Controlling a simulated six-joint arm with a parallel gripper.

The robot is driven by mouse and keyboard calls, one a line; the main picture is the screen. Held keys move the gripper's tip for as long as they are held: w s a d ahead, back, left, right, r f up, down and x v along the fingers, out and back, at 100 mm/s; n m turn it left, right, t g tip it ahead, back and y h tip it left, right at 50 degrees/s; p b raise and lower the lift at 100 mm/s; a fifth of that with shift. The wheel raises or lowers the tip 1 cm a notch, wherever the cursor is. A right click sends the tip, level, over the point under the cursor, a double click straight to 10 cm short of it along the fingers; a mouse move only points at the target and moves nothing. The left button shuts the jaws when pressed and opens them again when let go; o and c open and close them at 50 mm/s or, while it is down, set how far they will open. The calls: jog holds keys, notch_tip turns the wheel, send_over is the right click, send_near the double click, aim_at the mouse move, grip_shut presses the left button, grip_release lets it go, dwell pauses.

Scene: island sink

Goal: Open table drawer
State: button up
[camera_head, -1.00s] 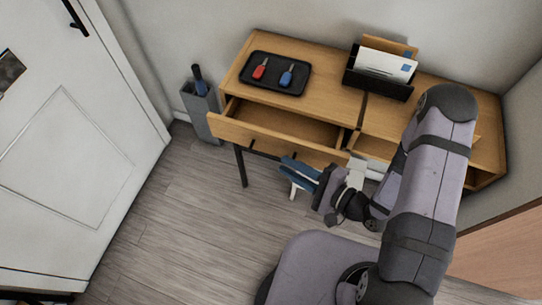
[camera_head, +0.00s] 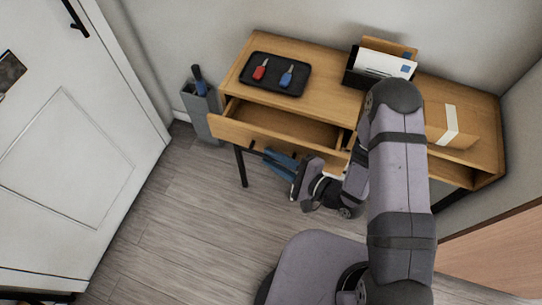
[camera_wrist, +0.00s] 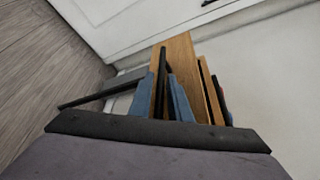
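The wooden table (camera_head: 330,105) has its left drawer (camera_head: 275,125) pulled out, with its empty inside showing. A dark bar handle (camera_head: 258,151) is on the drawer's front and is partly hidden. My gripper (camera_head: 272,158) is low at the drawer's front, near the handle. In the wrist view, the blue fingers of my gripper (camera_wrist: 161,100) stand apart, with the dark handle bar (camera_wrist: 161,70) between them. A gap shows beside the bar, so the fingers look open around it. The drawer's wooden front (camera_wrist: 178,52) rises just beyond.
On the tabletop are a black tray (camera_head: 247,82) with a red and a blue key, and a letter holder (camera_head: 352,77) with envelopes. A cardboard box (camera_head: 435,125) is at the right. A grey bin (camera_head: 200,115) stands left of the table. Floor in front is clear.

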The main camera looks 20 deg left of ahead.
jog(key=shift+w+a+f, duration=0.1)
jog(key=shift+a, duration=0.25)
grip_shut()
jog(key=s, duration=0.3)
jog(key=shift+s, duration=0.4)
grip_release()
